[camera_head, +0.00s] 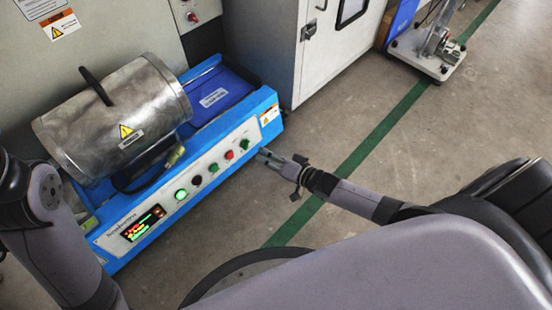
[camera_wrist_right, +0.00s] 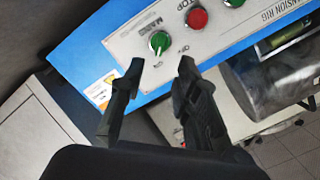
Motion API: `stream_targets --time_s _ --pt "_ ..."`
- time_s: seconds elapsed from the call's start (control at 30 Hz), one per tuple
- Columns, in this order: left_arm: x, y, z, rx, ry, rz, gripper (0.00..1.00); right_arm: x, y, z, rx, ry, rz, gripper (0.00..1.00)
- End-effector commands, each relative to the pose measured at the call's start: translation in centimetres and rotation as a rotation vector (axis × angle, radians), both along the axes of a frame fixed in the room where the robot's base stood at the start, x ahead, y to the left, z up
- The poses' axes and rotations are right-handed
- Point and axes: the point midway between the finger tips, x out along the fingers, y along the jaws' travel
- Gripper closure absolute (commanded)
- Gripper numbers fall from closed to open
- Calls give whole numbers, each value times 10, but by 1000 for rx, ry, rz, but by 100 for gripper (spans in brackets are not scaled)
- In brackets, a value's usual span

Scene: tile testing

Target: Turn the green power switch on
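The green power switch (camera_head: 244,144) is a knob at the right end of the white control panel on the blue machine. In the right wrist view the green knob (camera_wrist_right: 159,42) shows with ON and OFF marks beside it. Its pointer appears turned toward the lower side, near the ON mark. My right gripper (camera_head: 265,156) is just right of the panel's end. In the wrist view my right gripper (camera_wrist_right: 162,68) has its two fingers apart, with nothing between them, and the knob lies just beyond the tips. My left arm shows at the left, but its gripper is out of view.
A red button (camera_head: 229,155) and several other buttons sit left of the switch, with a lit display (camera_head: 143,222) farther along. A metal cylinder (camera_head: 115,115) lies on the machine. A white cabinet (camera_head: 325,45) stands behind.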

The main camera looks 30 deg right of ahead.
Motion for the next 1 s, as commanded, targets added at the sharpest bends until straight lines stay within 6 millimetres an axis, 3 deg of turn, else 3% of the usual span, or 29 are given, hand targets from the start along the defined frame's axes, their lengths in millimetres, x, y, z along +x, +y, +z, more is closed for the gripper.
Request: stream_targets --time_s 0.1,0.27,0.87,0.97,1.0 --pt "0 0 0 1 0 0 60 -17 -7 5 2 1 -1 71" --pt "0 0 0 1 0 0 60 -26 -12 8 2 0 -1 71" --pt "0 0 0 1 1 0 60 -27 -11 11 2 -4 1 71" --pt "2 0 0 0 11 0 60 -26 1 27 8 -43 17 71" --pt "4 0 0 0 19 0 60 -25 10 41 13 -76 29 71"
